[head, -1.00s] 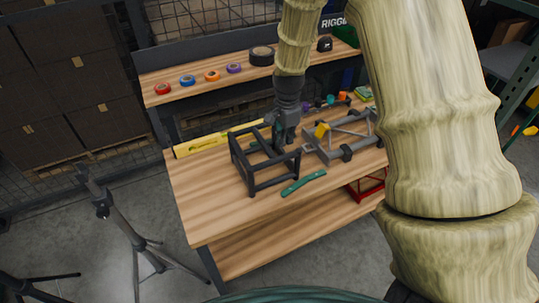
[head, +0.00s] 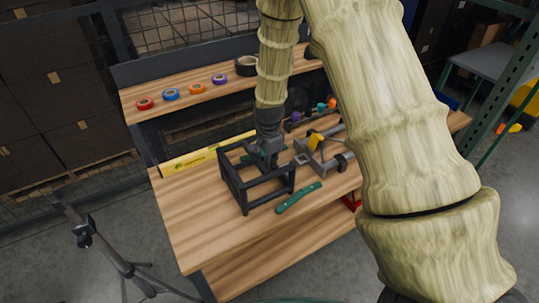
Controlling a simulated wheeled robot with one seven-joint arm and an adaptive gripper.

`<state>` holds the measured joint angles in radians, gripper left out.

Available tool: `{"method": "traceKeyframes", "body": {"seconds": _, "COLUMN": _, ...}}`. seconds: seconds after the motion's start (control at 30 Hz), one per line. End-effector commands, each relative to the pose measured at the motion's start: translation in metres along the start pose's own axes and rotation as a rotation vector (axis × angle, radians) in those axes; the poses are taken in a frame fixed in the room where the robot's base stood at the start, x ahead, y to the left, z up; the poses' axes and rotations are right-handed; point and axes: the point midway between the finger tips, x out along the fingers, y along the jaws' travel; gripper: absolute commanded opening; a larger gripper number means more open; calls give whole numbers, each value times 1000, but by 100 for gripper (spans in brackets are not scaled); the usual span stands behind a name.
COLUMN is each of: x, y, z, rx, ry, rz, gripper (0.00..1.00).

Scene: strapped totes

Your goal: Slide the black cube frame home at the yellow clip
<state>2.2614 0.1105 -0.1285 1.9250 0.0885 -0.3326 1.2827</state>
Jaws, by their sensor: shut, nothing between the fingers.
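The black cube frame (head: 233,189) stands on the wooden workbench, an open frame of dark bars. The yellow clip (head: 315,141) sits on a grey metal fixture (head: 333,167) just right of the cube frame. A small gap or contact between frame and fixture cannot be told apart. My gripper (head: 268,160) points down at the frame's back right part, partly hidden by its bars. The fingers look closed with nothing held. Whether they touch the frame cannot be told.
A green strap-like piece (head: 299,197) lies in front of the frame. A yellow level (head: 197,158) lies behind it. Tape rolls (head: 197,88) stand on the raised shelf. The bench's front left is clear. My arm hides the right side.

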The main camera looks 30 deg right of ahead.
Motion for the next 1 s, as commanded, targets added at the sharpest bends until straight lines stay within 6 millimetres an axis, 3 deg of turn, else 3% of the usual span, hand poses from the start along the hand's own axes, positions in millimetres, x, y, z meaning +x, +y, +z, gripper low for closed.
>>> {"method": "traceKeyframes", "body": {"seconds": 0.4, "x": 38, "y": 1, "z": -2, "rx": 3, "ry": 0, "rz": 0, "gripper": 0}}
{"method": "traceKeyframes", "body": {"seconds": 1.0, "x": 44, "y": -2, "z": -1, "rx": -5, "ry": 1, "rz": 0, "gripper": 0}}
